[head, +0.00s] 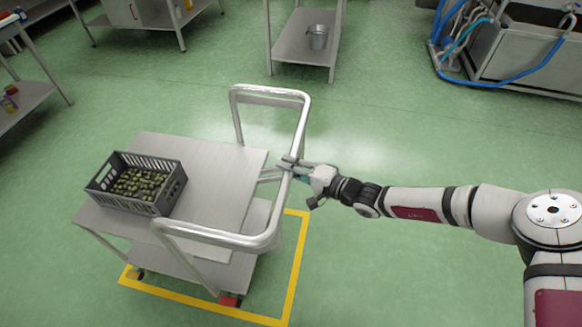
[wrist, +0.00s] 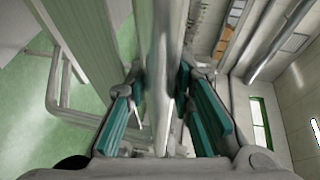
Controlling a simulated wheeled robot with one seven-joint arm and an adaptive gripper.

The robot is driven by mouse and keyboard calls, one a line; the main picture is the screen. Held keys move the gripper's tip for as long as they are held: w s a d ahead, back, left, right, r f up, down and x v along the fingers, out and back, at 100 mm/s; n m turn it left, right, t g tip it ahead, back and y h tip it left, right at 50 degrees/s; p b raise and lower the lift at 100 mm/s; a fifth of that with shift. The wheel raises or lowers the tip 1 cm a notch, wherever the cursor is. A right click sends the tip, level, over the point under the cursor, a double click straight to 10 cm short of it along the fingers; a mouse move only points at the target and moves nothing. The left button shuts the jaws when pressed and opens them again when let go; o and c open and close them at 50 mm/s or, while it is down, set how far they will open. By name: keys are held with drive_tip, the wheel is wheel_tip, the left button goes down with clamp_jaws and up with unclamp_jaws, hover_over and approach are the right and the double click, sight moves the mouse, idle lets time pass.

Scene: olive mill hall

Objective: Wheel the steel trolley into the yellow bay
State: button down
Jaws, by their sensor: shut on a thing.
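The steel trolley (head: 215,160) stands left of centre in the head view, with its push handle towards my arm. Its near part is over the yellow floor outline (head: 293,270), while its far left part lies beyond the lines I can see. The trolley hides much of the bay. My gripper (head: 290,168) is shut on the handle's bar at about its middle. In the wrist view, the handle bar (wrist: 165,50) runs between the teal finger pads of my gripper (wrist: 160,115).
A dark crate of olives (head: 108,183) rides on the trolley's top shelf. A steel table with a bucket (head: 318,36) stands at the back. A machine with blue hoses (head: 520,50) is at the back right. Another bench (head: 28,98) is at the left. The green floor between is clear.

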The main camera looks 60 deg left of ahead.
drive_tip(key=shift+s+d+f, duration=0.1)
drive_tip(key=shift+s+f, duration=0.05)
drive_tip(key=c, duration=1.5)
unclamp_jaws()
drive_tip(key=shift+o, duration=0.7)
drive_tip(key=v, duration=1.2)
